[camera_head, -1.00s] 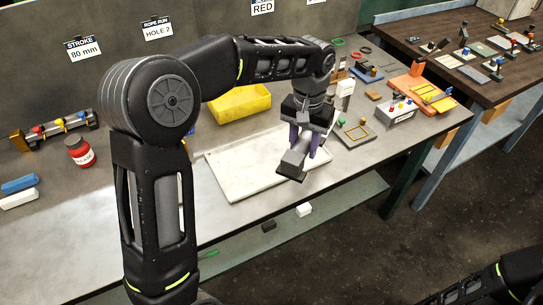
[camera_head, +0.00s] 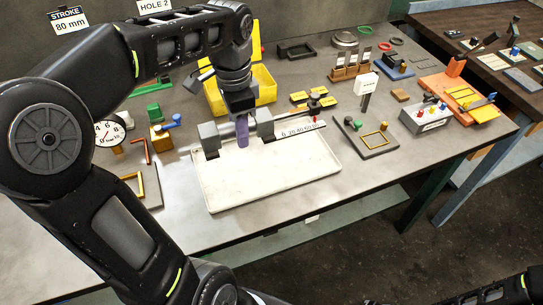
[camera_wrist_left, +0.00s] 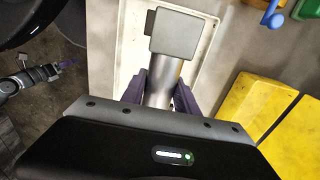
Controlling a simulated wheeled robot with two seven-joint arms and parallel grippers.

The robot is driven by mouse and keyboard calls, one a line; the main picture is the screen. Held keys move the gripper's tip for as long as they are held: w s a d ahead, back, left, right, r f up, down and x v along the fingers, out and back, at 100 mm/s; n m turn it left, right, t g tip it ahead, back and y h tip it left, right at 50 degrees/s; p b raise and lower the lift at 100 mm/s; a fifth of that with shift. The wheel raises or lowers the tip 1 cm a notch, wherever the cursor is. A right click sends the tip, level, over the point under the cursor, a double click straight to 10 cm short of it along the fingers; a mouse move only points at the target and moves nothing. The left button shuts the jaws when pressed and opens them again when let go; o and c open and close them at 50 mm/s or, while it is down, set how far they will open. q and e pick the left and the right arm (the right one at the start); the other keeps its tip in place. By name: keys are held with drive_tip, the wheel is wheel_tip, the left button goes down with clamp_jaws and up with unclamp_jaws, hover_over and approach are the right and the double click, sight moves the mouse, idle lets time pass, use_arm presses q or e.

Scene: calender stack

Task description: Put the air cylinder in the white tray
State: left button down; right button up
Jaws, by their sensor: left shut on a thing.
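The air cylinder has a silver tube (camera_head: 226,131), grey block ends and a thin rod pointing right. My left gripper (camera_head: 242,133), with purple fingers, is shut around its tube and holds it crosswise over the back part of the white tray (camera_head: 272,194). I cannot tell whether it touches the tray. In the left wrist view, the cylinder's grey end block (camera_wrist_left: 175,33) and tube stand between the fingers of the left gripper (camera_wrist_left: 160,92), with the white tray (camera_wrist_left: 130,40) below. My right gripper (camera_wrist_left: 68,64) shows small at the left of that view, its jaws unclear.
A yellow bin (camera_head: 265,82) stands behind the tray. A scale strip (camera_head: 300,130) lies near the rod. A dial gauge (camera_head: 109,131) stands left, a frame plate (camera_head: 366,138) right. The tray's front area is empty.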

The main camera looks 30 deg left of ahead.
use_arm(q)
drive_tip(key=shift+r, duration=0.15)
hover_over(243, 168)
drive_tip(key=shift+w+f, duration=0.15)
drive_tip(key=shift+f, duration=3)
drive_tip(key=shift+f, duration=1.85)
drive_tip(key=shift+f, duration=0.1)
drive_tip(key=c, duration=0.9)
unclamp_jaws()
drive_tip(key=shift+f, duration=0.1)
